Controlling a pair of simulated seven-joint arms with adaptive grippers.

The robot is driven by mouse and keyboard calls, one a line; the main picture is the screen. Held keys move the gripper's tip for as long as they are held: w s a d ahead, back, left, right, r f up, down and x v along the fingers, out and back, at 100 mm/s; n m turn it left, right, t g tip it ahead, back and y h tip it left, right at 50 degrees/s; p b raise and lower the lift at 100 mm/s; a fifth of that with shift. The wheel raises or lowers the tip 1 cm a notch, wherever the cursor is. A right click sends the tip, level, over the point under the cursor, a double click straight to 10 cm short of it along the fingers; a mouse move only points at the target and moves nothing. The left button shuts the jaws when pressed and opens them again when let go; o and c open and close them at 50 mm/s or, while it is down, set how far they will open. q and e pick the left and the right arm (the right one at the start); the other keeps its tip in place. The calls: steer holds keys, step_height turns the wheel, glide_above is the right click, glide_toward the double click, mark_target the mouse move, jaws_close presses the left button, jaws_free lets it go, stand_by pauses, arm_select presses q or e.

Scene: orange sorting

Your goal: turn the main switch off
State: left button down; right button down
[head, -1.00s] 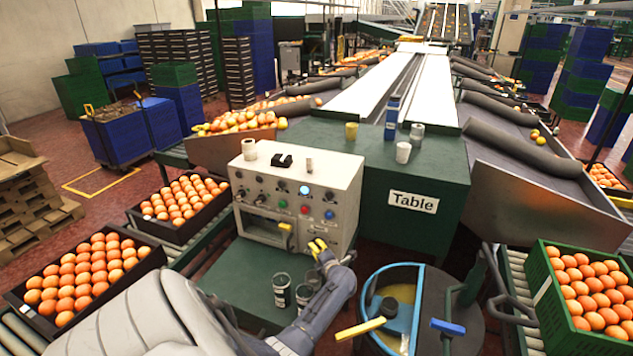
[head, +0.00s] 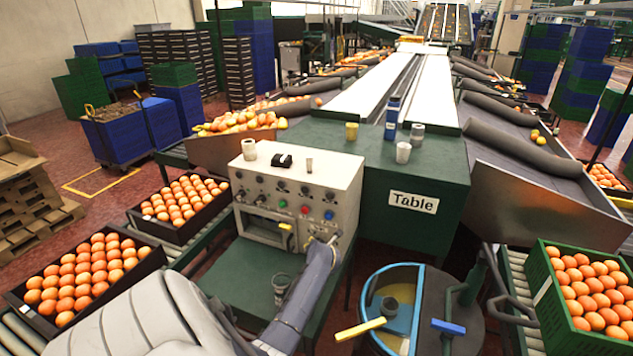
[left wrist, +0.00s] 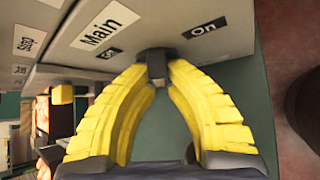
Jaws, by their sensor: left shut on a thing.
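The main switch (left wrist: 156,68) is a small dark knob on the pale control box (head: 341,188). In the left wrist view it lies between a label reading "On" (left wrist: 204,29) and a partly hidden dark label (left wrist: 107,52), beneath the "Main" label (left wrist: 101,31). My left gripper (left wrist: 157,74) has its yellow fingers closed on the knob, tips at the panel. In the head view my left forearm reaches up to the box's lower right front; it hides the fingers and the switch. My right gripper is not in view.
Red, green and blue buttons (head: 329,215) sit on the box face. A can (head: 281,289) stands on the green shelf left of my forearm. A blue-rimmed drum (head: 420,265) stands to the right. Crates of oranges (head: 88,272) flank the area.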

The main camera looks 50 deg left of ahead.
arm_select(q)
steer(key=n+t+h, duration=0.1)
steer(key=h, duration=0.1)
steer(key=shift+n+h, duration=0.3)
steer(key=shift+h, duration=0.1)
steer(key=shift+n+t+h, duration=0.3)
steer(key=shift+h, duration=0.1)
steer(key=shift+s+n+t+h, duration=0.1)
steer(key=shift+n+t+h, duration=0.2)
steer(key=shift+h, duration=0.4)
stand_by(0.3)
steer(key=c, duration=1.4)
jaws_free()
steer(key=shift+o, duration=0.2)
steer(key=shift+a, duration=0.1)
steer(key=v, duration=1.2)
